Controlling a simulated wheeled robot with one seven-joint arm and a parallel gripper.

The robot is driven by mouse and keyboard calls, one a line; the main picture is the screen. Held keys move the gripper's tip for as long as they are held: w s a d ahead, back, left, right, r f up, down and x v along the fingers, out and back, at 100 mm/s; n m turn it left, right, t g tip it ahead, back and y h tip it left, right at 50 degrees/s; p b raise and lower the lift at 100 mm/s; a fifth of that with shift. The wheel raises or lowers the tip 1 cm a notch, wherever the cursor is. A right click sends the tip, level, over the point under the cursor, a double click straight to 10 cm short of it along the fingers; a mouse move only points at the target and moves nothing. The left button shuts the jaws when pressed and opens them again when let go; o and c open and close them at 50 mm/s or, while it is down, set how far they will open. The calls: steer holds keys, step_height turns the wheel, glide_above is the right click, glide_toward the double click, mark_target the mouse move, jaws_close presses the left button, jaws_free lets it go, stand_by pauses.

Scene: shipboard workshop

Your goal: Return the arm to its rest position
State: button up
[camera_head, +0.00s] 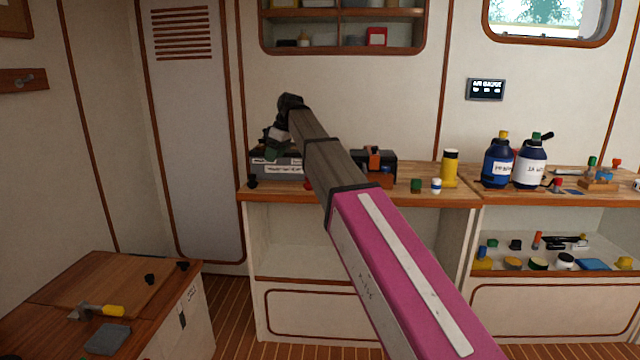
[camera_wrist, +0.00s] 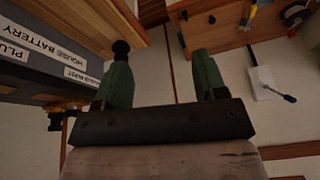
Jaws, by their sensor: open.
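My arm reaches forward and up from the lower right in the head view, with a pink section and dark grey links. My gripper (camera_wrist: 163,85) shows in the wrist view with two green fingers spread wide apart and nothing between them. In the head view my gripper (camera_head: 275,148) is small and partly hidden by the wrist, in front of the left end of the bench. A grey battery box (camera_head: 277,168) stands just behind it; its labelled side (camera_wrist: 50,62) fills the left of the wrist view, close to the left finger.
The bench (camera_head: 350,197) also holds a dark toolbox (camera_head: 380,166), a yellow cylinder (camera_head: 449,170) and bottles (camera_head: 497,163).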

steer(key=s+d+f+m+h, duration=0.1)
steer(key=s+d+f+m, duration=0.15)
steer(key=d+f, duration=0.5)
steer(key=s+d+f+m, duration=0.25)
steer(key=d+f, duration=0.25)
steer(key=f, duration=0.6)
steer(key=s+d+f+m+h, duration=0.1)
steer(key=s+d+f+m, duration=0.15)
steer(key=d+f, duration=0.5)
steer(key=s+d+f+m+h, duration=0.1)
steer(key=s+d+f+m, duration=0.2)
steer(key=s+d+f, duration=0.4)
steer(key=s+d+f+m+h, duration=0.1)
steer(key=s+d+f+m, duration=0.3)
steer(key=s+d+f, duration=0.3)
steer(key=s+f, duration=0.4)
steer(key=f, duration=0.2)
steer(key=shift+d+f, duration=0.15)
steer(key=shift+d, duration=0.05)
